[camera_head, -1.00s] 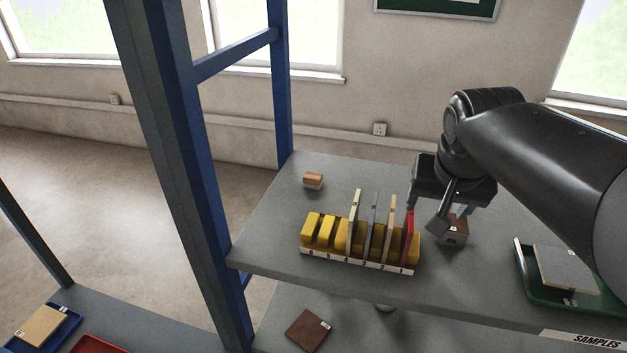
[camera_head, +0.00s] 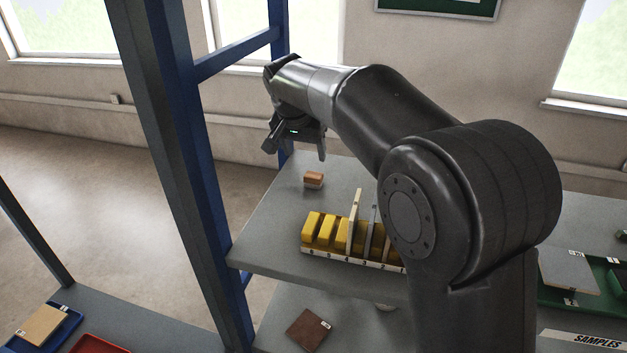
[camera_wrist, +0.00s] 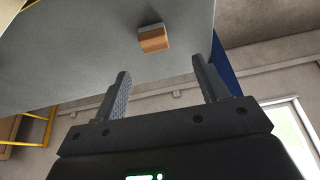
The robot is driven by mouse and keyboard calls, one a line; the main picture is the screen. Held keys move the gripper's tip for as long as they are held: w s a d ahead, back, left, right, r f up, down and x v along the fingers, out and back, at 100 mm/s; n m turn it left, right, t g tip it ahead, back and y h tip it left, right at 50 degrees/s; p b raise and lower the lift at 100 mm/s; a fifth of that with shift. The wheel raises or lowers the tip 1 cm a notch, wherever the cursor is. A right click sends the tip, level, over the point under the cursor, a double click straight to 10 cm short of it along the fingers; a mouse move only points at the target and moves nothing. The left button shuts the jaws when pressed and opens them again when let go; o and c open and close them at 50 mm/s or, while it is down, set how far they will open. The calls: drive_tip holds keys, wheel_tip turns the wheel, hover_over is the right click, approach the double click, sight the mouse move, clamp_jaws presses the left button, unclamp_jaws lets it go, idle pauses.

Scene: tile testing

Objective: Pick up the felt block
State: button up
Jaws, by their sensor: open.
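The felt block (camera_head: 313,180) is a small block with an orange-brown wood-like part and a paler layer. It lies near the back left corner of the grey shelf top (camera_head: 268,228). My gripper (camera_head: 296,150) is open and empty, raised above and behind the block in the head view. In the wrist view, the felt block (camera_wrist: 153,38) lies beyond the two open fingers (camera_wrist: 163,86), roughly between their lines and apart from both.
A numbered rack (camera_head: 345,257) with yellow blocks and upright tiles stands in front of the felt block. A blue post (camera_head: 178,150) rises at the shelf's left. A green tray (camera_head: 560,297) with a grey tile (camera_head: 568,272) is at right. My arm hides the shelf's middle.

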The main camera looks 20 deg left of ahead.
hover_over(313, 175)
drive_tip(key=s, duration=0.2)
drive_tip(key=f, duration=0.2)
drive_tip(key=a+f, duration=0.1)
drive_tip(key=f, duration=0.1)
drive_tip(key=shift+s+f, duration=0.15)
drive_tip(key=shift+f, duration=0.1)
drive_tip(key=shift+d+x, duration=0.2)
drive_tip(key=shift+x, duration=1.15)
drive_tip(key=shift+d+x, duration=0.2)
drive_tip(key=shift+x, duration=1.15)
drive_tip(key=shift+s, duration=0.1)
drive_tip(key=shift+c, duration=0.4)
drive_tip(key=c, duration=1)
drive_tip(key=shift+r, duration=0.15)
